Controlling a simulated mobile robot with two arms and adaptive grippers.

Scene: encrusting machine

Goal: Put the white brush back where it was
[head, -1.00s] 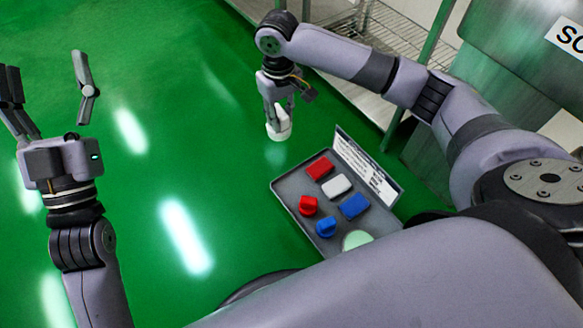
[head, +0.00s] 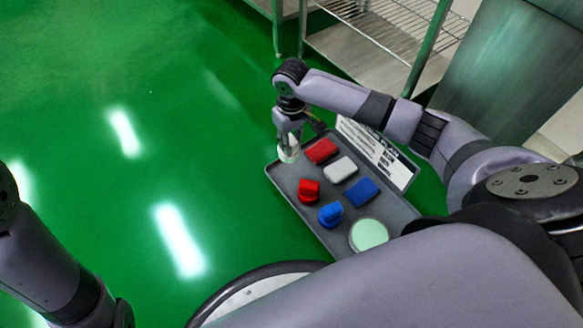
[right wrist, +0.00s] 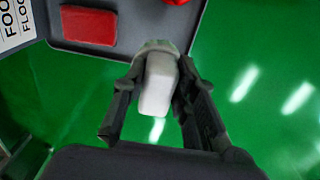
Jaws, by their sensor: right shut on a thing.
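My right gripper (head: 289,143) is shut on the white brush (head: 289,156), beside the red block at the tray's upper left corner. In the right wrist view the gripper (right wrist: 160,92) has a finger on each side of the white handle of the brush (right wrist: 156,88), with its wider pale round end beyond. The grey tray (head: 284,181) holds red, white and blue blocks and knob-shaped pieces. I cannot tell if the brush touches the tray. My left gripper is out of view.
On the tray are a red block (head: 321,150), a white block (head: 340,169), a blue block (head: 361,191), a red knob (head: 308,190), a blue knob (head: 330,214) and a pale green disc (head: 368,234). A printed sign (head: 376,153) stands along the tray's back edge. A wire shelf (head: 400,40) stands behind.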

